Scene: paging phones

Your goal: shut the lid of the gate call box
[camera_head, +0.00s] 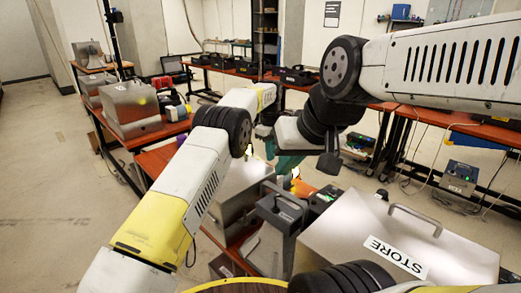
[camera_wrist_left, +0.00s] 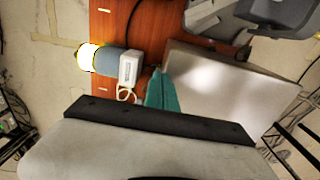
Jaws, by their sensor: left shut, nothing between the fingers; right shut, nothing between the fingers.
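No label reading gate is legible. A metal box (camera_head: 235,207), perhaps the gate call box, stands in the middle of the near table. Its top looks down, but I cannot tell if the lid is fully shut. It seems to be the metal box (camera_wrist_left: 235,95) in the left wrist view. My left gripper (camera_head: 286,163) is shut and empty, its teal fingers low beside that box. The fingers also show in the left wrist view (camera_wrist_left: 161,92), close to the box's edge; contact is unclear.
A metal box labelled STORE (camera_head: 400,250) stands at the right, with a handle on top. A grey phone (camera_head: 280,212) sits between the boxes. Another metal box (camera_head: 131,108) stands on the left table. A lit beacon (camera_wrist_left: 90,57) is near my left fingers. The floor at left is clear.

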